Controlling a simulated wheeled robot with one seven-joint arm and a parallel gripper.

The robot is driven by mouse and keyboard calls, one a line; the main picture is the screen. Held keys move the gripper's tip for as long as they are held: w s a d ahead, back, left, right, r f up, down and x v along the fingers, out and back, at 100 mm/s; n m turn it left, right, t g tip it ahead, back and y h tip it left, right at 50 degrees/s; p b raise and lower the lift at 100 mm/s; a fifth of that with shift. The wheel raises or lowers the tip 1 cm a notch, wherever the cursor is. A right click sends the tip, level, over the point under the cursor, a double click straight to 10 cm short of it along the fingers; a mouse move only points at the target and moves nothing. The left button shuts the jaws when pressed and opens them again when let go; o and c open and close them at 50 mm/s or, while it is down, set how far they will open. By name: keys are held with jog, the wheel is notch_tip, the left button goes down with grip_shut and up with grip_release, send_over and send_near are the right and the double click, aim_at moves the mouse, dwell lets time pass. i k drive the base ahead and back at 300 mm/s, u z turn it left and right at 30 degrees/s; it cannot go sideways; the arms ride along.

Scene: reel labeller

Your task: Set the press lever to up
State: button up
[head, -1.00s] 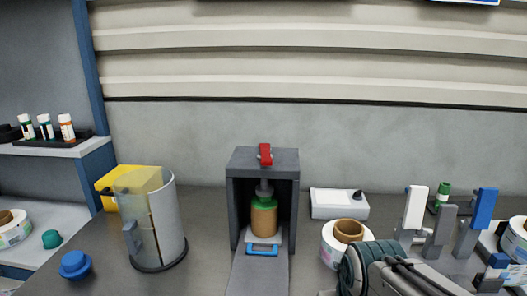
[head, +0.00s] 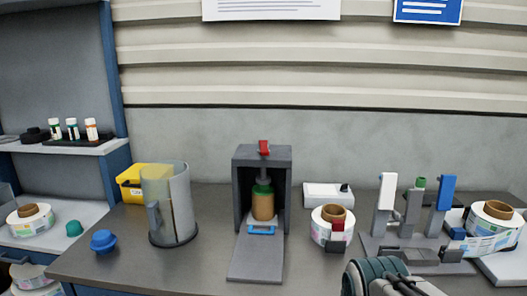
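The press is a dark grey open-fronted box (head: 238,190) in the middle of the bench in the head view. Its red lever (head: 263,147) sticks up at the top of the box. A dark plunger (head: 263,173) hangs inside, over an amber bottle (head: 262,206) with a green top. I cannot tell whether the plunger touches the bottle. The bottle stands at the inner end of a grey ramp, behind a blue frame (head: 262,230). Part of my arm shows at the bottom right, apart from the press. My gripper is out of view.
A clear cylinder (head: 170,205) and yellow bin (head: 130,184) stand left of the press, with a blue knob (head: 103,241) in front. A label reel (head: 320,228), a white box (head: 322,194) and a lever rack (head: 410,253) stand right. The ramp's front is clear.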

aim_at(262, 149)
jog(key=u, duration=0.65)
jog(key=i, duration=0.8)
jog(key=z, duration=0.25)
